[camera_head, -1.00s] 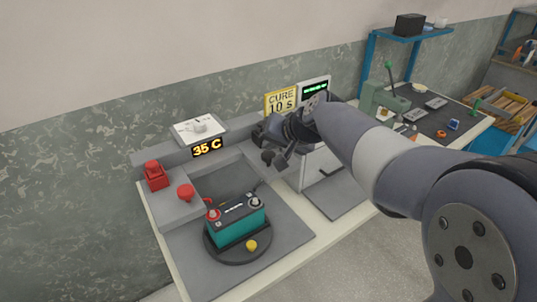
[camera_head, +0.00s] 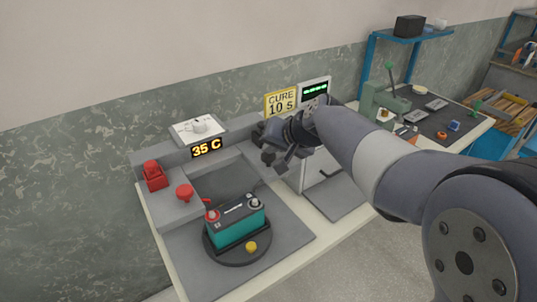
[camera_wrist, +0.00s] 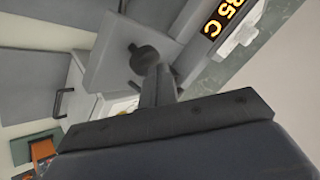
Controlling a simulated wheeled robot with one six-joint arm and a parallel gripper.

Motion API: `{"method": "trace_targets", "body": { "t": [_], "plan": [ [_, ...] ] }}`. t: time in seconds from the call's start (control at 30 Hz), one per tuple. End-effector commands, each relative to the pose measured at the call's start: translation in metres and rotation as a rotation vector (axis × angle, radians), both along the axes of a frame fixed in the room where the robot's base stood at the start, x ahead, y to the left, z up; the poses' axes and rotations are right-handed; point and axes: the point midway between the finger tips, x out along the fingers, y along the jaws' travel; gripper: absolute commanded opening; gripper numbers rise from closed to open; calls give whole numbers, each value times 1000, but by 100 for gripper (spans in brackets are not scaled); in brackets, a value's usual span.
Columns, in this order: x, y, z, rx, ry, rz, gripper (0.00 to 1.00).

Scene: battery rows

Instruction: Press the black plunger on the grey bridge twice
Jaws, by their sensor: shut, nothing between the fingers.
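In the wrist view, the black plunger (camera_wrist: 146,59) is a round dark knob on the grey bridge (camera_wrist: 108,50). My gripper (camera_wrist: 161,72) is shut and empty, its fingers pointing toward the plunger and overlapping its near edge in the picture. I cannot tell whether the fingertips touch it. In the head view, my gripper (camera_head: 271,160) hangs near the back of the bench, between the 35 C display and the white cabinet. The plunger cannot be made out clearly there, because my wrist covers that area.
A teal battery (camera_head: 237,224) stands on a dark round turntable (camera_head: 225,253) at the front. A red knob (camera_head: 185,192) is at left. The white cabinet (camera_head: 318,168) stands right of my gripper. A yellow CURE sign (camera_head: 281,102) is behind. The bench's front right is clear.

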Motion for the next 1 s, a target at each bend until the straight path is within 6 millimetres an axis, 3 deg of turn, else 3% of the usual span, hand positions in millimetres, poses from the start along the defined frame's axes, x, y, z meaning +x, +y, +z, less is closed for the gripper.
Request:
{"method": "trace_targets", "body": {
  "t": [1.0],
  "plan": [
    [0, 0, -14, 0, 3, 0, 0]
  ]
}}
